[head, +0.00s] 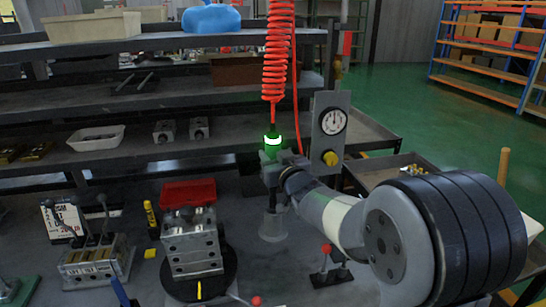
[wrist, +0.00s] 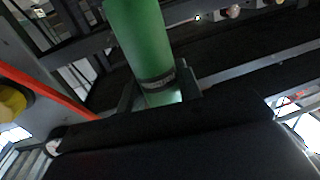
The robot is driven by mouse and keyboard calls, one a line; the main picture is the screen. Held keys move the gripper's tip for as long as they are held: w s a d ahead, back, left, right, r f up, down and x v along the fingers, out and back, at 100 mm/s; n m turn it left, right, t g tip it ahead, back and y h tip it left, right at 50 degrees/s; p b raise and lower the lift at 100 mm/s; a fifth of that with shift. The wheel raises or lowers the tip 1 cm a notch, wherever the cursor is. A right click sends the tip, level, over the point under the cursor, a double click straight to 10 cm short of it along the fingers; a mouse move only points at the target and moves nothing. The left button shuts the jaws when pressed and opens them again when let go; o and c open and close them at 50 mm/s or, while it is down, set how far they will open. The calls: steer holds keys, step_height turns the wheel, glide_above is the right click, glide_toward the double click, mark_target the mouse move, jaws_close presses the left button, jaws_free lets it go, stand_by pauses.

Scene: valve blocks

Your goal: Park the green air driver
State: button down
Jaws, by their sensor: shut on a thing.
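The green air driver (head: 271,146) hangs upright from a red coiled hose (head: 278,60), with a bright ring near its top. My gripper (head: 271,163) is shut on the driver's body. In the wrist view the green driver body (wrist: 140,42) stands between the two fingers of my gripper (wrist: 160,92), with a dark band near the grip. A grey cup-shaped holder (head: 273,226) stands on the bench below the driver. The driver's lower end is hard to make out, so I cannot tell whether it enters the cup.
A gauge panel (head: 330,122) with a yellow knob stands close right of the driver. A valve block (head: 191,243) sits on a dark round fixture to the left, before a red bin (head: 188,194). A red-knobbed clamp (head: 327,262) stands right of the cup. Shelves (head: 150,97) rise behind.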

mark_target(275, 189)
steer(key=shift+f+b, duration=4.4)
steer(key=shift+f, duration=0.25)
steer(key=c, duration=1.1)
jaws_free()
steer(key=shift+c, duration=0.2)
steer(key=shift+o, duration=1.2)
steer(key=shift+f, duration=0.2)
steer(key=v, duration=1.1)
steer(key=shift+w+r, duration=0.1)
steer(key=shift+r, duration=0.05)
